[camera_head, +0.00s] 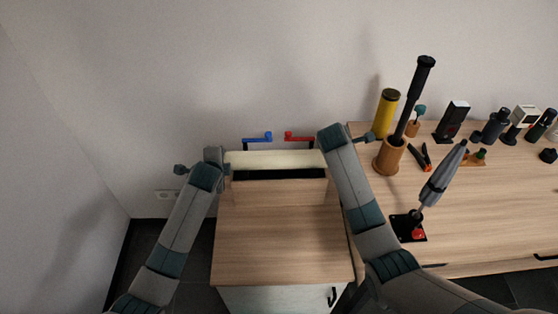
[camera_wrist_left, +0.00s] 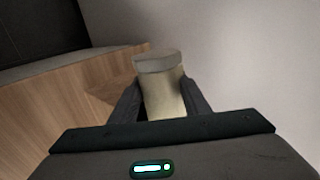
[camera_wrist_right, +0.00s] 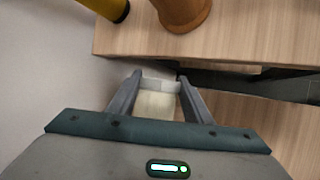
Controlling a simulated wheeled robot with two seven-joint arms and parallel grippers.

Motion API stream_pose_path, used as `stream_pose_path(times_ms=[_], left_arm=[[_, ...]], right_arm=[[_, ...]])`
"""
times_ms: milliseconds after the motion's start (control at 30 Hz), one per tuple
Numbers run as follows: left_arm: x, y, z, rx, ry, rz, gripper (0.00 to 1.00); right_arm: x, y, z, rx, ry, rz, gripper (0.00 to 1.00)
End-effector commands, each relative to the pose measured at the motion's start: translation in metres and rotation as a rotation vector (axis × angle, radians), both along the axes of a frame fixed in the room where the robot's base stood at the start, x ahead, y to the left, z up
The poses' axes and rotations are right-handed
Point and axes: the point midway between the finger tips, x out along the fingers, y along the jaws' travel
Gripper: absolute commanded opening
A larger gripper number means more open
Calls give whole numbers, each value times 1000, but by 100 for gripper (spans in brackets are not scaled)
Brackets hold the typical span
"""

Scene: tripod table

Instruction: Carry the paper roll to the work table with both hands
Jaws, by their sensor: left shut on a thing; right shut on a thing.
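The paper roll (camera_head: 272,159) is a cream cylinder lying level across the back of a small wooden cabinet, above or at a box-like holder with a dark slot; I cannot tell whether it touches it. My left gripper (camera_wrist_left: 158,88) is shut on the left end of the paper roll (camera_wrist_left: 166,98). My right gripper (camera_wrist_right: 159,84) is shut on the right end of the paper roll (camera_wrist_right: 157,104). In the head view both fingertips are largely hidden by my wrists. The work table (camera_head: 480,215) is light wood and stands to the right.
The wooden cabinet (camera_head: 275,245) has a clear top in front of the holder (camera_head: 280,192). A red and a blue clamp-like tool (camera_head: 298,136) show behind the roll. On the table stand a yellow cylinder (camera_head: 387,112), a brown pot (camera_head: 389,155), a joystick-like tool (camera_head: 442,178) and several small items.

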Motion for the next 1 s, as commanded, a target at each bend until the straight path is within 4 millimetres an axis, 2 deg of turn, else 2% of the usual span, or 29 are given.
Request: stream_pose_path(times_ms=[700, 1000], left_arm=[[1, 0, 44, 1, -4, 1, 0], [1, 0, 51, 1, -3, 1, 0]], right_arm=[[1, 0, 44, 0, -2, 0, 0], [1, 0, 51, 0, -2, 0, 0]])
